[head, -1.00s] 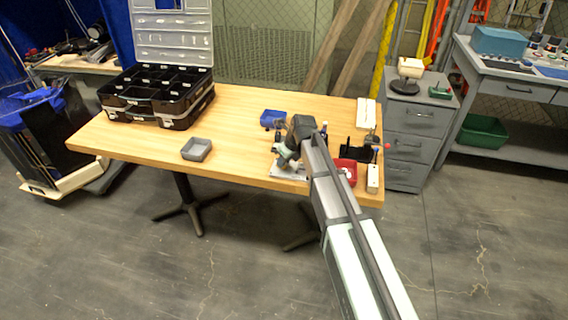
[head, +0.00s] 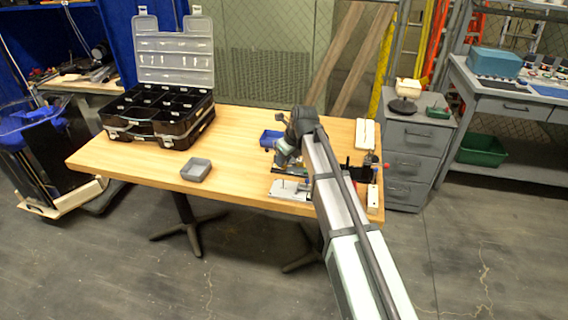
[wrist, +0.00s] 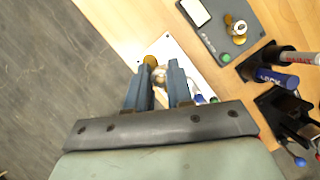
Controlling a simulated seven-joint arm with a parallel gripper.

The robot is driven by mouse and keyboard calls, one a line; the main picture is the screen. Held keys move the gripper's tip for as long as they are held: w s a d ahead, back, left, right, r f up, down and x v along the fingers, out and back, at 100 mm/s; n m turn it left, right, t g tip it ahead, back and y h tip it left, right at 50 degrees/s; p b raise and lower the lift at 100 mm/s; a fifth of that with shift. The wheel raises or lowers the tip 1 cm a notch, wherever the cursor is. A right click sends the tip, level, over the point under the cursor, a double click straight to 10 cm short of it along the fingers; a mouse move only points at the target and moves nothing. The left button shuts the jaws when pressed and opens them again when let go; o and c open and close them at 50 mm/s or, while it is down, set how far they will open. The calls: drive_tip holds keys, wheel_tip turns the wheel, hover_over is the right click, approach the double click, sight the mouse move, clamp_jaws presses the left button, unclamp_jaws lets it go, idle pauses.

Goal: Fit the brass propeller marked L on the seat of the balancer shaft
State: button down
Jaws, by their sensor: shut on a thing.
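My gripper (wrist: 163,78) is over the front right part of the table and points down. It is shut on a small pale and brass-coloured piece (wrist: 160,76), probably the propeller; its mark cannot be read. A light metal plate (head: 286,190), which looks like the balancer base, lies at the table's front edge. In the wrist view the plate (wrist: 183,58) lies below the fingers. A round brass spot (wrist: 150,61) shows at the left fingertip; I cannot tell what it belongs to. The shaft seat is not clear.
A dark grey tray (wrist: 215,42) with brass and white pieces lies beside the plate. Labelled markers (wrist: 278,78) stand in a black holder nearby.

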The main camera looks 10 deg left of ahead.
idle(0.4)
